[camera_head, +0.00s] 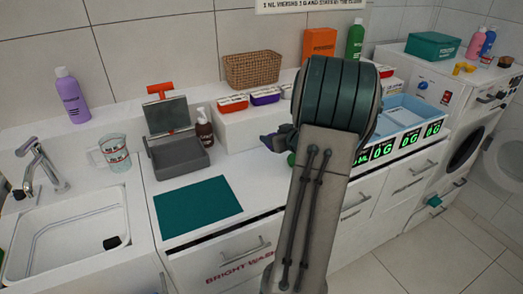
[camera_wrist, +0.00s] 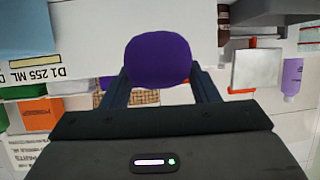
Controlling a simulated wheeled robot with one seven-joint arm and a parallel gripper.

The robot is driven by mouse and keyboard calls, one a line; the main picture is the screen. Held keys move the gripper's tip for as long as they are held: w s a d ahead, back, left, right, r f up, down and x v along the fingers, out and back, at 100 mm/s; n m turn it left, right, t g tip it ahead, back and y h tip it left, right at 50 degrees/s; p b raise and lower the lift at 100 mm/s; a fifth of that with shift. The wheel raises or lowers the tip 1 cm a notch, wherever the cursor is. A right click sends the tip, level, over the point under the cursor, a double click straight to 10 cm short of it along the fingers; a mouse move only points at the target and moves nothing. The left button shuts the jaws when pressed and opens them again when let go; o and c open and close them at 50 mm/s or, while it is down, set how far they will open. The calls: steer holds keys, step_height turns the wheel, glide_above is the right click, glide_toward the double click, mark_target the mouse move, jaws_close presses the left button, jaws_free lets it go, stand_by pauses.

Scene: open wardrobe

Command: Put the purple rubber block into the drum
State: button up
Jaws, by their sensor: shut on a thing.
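The purple rubber block (camera_wrist: 158,58) is a rounded purple shape in the wrist view. My gripper (camera_wrist: 158,82) is shut on it, with one dark finger on each side. In the head view my arm hides most of the gripper and block; only a dark purplish part (camera_head: 271,141) shows left of the arm, above the counter. The drum (camera_head: 463,151) is the dark round opening in the white washing machine at the far right. Its round door (camera_head: 506,152) stands open to the right. The gripper is well left of the drum, and the drum's inside is mostly hidden.
The counter holds a grey scale-like box (camera_head: 180,155), a teal mat (camera_head: 197,211), a brown bottle (camera_head: 204,130), a wicker basket (camera_head: 252,69) and a blue tray (camera_head: 405,115). A sink (camera_head: 65,235) is at left. Floor (camera_head: 430,255) before the washer is clear.

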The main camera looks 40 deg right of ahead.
steer(key=shift+w+d+r, duration=0.1)
steer(key=shift+d+r, duration=0.4)
steer(key=shift+d, duration=0.4)
steer(key=shift+w+d+r, duration=0.1)
steer(key=shift+d+r, duration=0.4)
steer(key=shift+d, duration=0.35)
